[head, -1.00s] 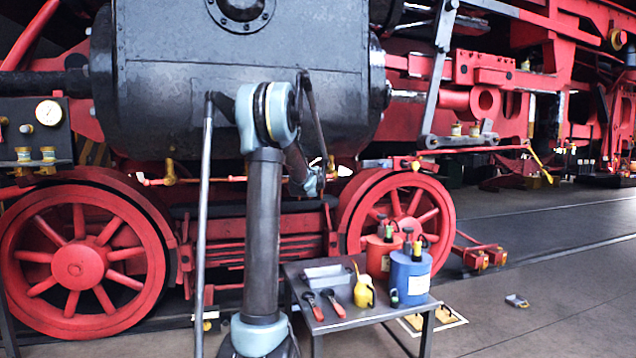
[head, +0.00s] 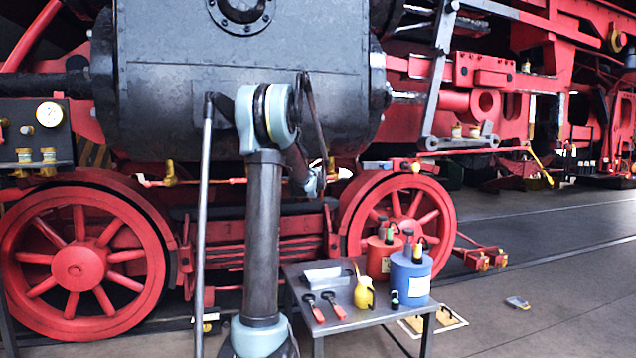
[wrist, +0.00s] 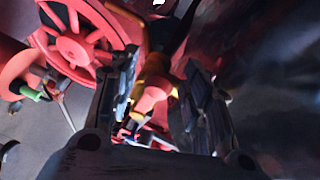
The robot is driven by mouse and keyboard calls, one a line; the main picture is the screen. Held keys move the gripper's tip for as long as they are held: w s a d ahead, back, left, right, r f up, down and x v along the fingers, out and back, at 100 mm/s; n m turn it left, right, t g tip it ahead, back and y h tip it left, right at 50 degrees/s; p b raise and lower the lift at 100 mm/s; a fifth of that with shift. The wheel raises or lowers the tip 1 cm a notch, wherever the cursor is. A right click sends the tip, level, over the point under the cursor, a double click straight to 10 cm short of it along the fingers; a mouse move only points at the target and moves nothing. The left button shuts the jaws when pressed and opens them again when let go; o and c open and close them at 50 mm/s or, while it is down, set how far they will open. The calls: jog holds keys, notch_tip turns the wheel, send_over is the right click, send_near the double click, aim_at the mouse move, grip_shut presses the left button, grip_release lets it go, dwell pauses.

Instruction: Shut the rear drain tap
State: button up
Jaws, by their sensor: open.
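In the wrist view, a brass tap (wrist: 157,72) with a red handle (wrist: 151,98) pointing toward the camera lies between the two fingers of my gripper (wrist: 162,80). The fingers are apart, one on each side of the handle, and I see no clear grip on it. In the head view, my gripper (head: 316,180) is below the black cylinder (head: 240,90), partly hidden by my arm. The tap at my gripper is mostly hidden there. Another brass tap (head: 169,173) shows on the pipe further left.
A small table (head: 350,318) stands in front of the right red wheel (head: 410,205), holding a blue can (head: 410,277), a red can (head: 381,257), a yellow oiler (head: 363,294) and red-handled tools. A larger red wheel (head: 80,262) is at left. The floor at right is mostly clear.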

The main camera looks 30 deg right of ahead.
jog(key=v, duration=1.1)
jog(key=shift+s+a, duration=0.15)
jog(key=shift+a, duration=0.2)
